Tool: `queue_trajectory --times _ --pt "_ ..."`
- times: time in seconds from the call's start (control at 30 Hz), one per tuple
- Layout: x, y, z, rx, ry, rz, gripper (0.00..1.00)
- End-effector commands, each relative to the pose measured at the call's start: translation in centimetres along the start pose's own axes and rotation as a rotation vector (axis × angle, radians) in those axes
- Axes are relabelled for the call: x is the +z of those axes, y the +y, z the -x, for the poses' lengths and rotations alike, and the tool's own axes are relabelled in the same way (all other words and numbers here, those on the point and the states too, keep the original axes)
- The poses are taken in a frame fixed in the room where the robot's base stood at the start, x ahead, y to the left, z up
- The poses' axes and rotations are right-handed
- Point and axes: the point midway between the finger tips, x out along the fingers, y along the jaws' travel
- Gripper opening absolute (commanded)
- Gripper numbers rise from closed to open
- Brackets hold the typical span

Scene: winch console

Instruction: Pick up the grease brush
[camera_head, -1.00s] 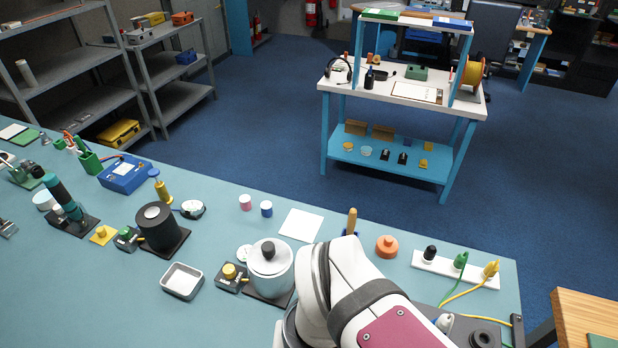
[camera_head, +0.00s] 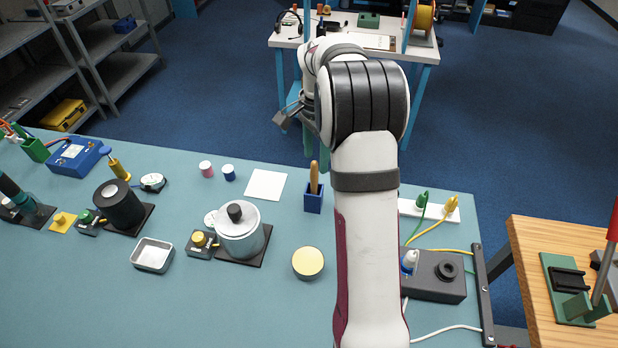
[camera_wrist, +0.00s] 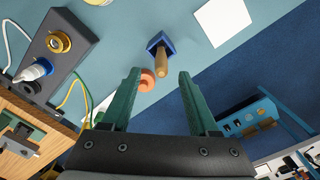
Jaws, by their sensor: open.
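The likely grease brush shows as an upright wooden handle (camera_head: 314,178) standing in a small blue square holder (camera_head: 313,202) on the teal bench. Its lower end is hidden inside the holder. In the wrist view the handle (camera_wrist: 161,64) points towards the camera, with the blue holder (camera_wrist: 157,41) behind it. My gripper (camera_head: 290,112) is above and beyond the handle in the head view. Its green fingers show in the wrist view (camera_wrist: 159,75), open and empty. The handle lies in line with the gap between them, apart from both.
A silver lidded pot (camera_head: 241,235), a round yellow-topped tin (camera_head: 308,263) and a white sheet (camera_head: 266,185) are on the bench nearby. A power strip (camera_head: 430,210) with cables lies at right.

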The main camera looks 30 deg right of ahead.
Motion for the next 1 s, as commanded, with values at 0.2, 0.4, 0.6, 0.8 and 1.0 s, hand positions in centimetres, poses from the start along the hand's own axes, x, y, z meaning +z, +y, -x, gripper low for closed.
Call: queue_trajectory --times 0.2,0.4,0.6,0.8,1.0 --pt "0.1 0.0 -3.3 0.002 -0.002 0.001 0.61" --pt "0.3 -0.1 -6.9 0.000 -0.002 0.002 0.61" --pt "0.2 -0.2 -7.4 -0.003 0.000 0.003 0.61" --pt "0.3 -0.2 -7.4 -0.003 0.000 0.003 0.35" --pt "0.3 -0.2 -7.3 -0.003 -0.001 0.003 0.00"
